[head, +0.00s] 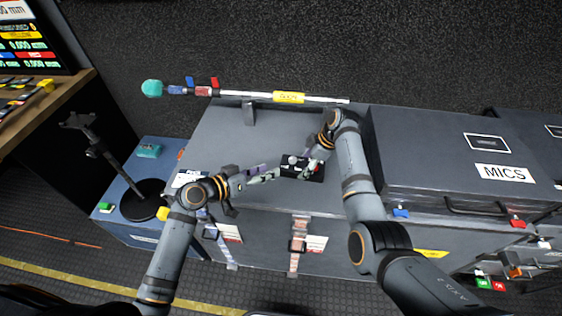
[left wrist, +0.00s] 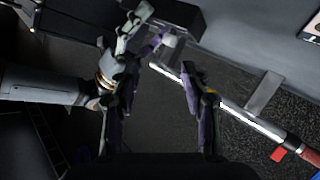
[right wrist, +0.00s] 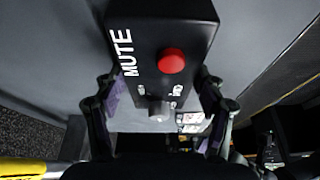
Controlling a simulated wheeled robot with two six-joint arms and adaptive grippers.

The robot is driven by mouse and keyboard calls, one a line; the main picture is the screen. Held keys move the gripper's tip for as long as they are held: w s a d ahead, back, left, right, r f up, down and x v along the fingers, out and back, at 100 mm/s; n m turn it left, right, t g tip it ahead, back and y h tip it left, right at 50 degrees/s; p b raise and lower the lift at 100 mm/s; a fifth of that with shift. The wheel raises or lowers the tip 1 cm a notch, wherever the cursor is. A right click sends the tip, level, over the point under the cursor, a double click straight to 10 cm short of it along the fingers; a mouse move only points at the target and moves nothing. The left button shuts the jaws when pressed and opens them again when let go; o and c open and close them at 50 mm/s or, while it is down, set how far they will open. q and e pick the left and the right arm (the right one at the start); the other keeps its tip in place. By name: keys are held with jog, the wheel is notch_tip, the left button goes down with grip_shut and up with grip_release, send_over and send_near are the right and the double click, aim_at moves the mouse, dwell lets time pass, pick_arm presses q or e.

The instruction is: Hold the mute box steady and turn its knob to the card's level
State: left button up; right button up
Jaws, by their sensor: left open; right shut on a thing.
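The black mute box (head: 314,173) is on the grey case top in the head view. My right gripper (head: 312,162) is shut on it, with a finger on either side in the right wrist view (right wrist: 155,88). That view shows the box's MUTE label, red button (right wrist: 171,61) and grey knob (right wrist: 157,110). My left gripper (head: 272,174) is open, left of the box. In the left wrist view, the pale knob (left wrist: 168,40) is ahead of its spread fingers (left wrist: 152,78), seemingly apart from them. A white card (head: 188,179) lies partly behind my left arm; its level is unreadable.
A boom pole (head: 245,95) with a teal-tipped end lies along the case's back edge. A large MICS case (head: 430,150) stands to the right. A stand with a round black base (head: 143,203) is at the left.

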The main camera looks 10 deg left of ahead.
aim_at(290, 160)
pick_arm(q)
jog(key=n, duration=0.4)
jog(key=shift+d+f+h, duration=0.3)
jog(key=shift+f+h, duration=0.1)
jog(key=n, duration=0.4)
jog(key=shift+d+f+h, duration=0.15)
jog(key=shift+f+h, duration=0.05)
jog(key=shift+h, duration=0.1)
jog(key=n, duration=0.4)
jog(key=shift+f+n+t+h, duration=0.3)
jog(key=shift+n+t, duration=0.1)
jog(key=n, duration=0.4)
jog(key=shift+f+t, duration=0.25)
jog(key=shift+t, duration=0.05)
jog(key=n, duration=0.4)
jog(key=shift+f, duration=0.25)
jog(key=n, duration=0.2)
jog(key=n+t, duration=0.1)
jog(key=shift+w+a+f+n, duration=0.15)
jog(key=shift+a+f+n, duration=0.15)
jog(key=shift+n, duration=0.1)
jog(key=n, duration=0.4)
jog(key=f+n+t, duration=0.1)
jog(key=n, duration=0.1)
jog(key=shift+w+a+n, duration=0.15)
jog(key=shift+a+n, duration=0.15)
jog(key=shift+a, duration=0.1)
jog(key=x, duration=1.2)
